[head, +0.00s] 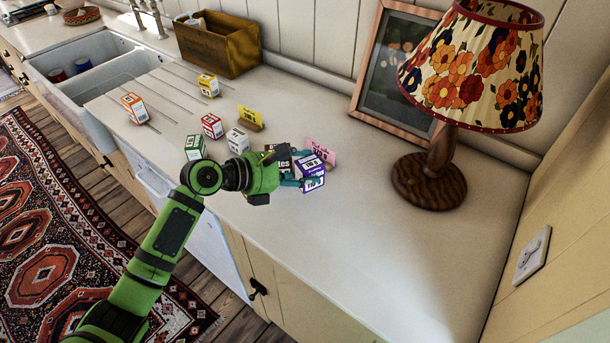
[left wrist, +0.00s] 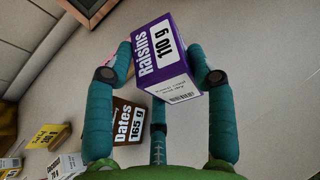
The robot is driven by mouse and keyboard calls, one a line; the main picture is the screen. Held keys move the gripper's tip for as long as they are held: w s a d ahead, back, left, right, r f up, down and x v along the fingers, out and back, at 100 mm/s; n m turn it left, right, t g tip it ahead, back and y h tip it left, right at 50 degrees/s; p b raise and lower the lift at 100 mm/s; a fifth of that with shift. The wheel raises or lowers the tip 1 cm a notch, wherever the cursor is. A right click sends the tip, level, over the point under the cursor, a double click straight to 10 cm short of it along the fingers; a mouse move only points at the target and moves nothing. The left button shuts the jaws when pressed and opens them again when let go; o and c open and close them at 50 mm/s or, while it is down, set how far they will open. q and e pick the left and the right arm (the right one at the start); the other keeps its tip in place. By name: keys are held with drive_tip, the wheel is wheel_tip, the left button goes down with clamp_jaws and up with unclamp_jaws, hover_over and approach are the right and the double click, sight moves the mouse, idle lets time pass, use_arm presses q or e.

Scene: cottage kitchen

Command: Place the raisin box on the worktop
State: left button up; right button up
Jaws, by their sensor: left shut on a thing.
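The purple and white raisin box (left wrist: 160,58), marked "Raisins 110 g", is between the fingers of my left gripper (left wrist: 165,75) in the left wrist view. The gripper is shut on it. In the head view the raisin box (head: 311,172) is at the end of my left gripper (head: 300,178), over the pale worktop (head: 400,255). I cannot tell whether its base touches the worktop. A brown "Dates" box (left wrist: 127,122) is close beside it, partly hidden by the gripper. My right gripper is not in view.
A pink card (head: 321,150) stands just behind the raisin box. Several small boxes, such as a green one (head: 194,147) and a red one (head: 212,126), stand to the left. A lamp (head: 430,180) and picture frame (head: 385,115) stand right. The front right worktop is clear.

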use_arm(q)
drive_tip(key=shift+w+d+f, duration=0.65)
drive_tip(key=shift+w+f, duration=0.05)
drive_tip(key=shift+w, duration=0.2)
drive_tip(key=shift+f, duration=2.05)
drive_tip(key=o, duration=0.9)
drive_tip(key=shift+o, duration=0.2)
drive_tip(key=shift+s+a+r, duration=0.1)
drive_tip(key=shift+a+r, duration=0.05)
drive_tip(key=v, duration=1.1)
drive_tip(key=shift+s+a+r+b, duration=0.1)
drive_tip(key=shift+s+a+b, duration=0.2)
drive_tip(key=shift+b, duration=0.1)
drive_tip(key=shift+w, duration=0.1)
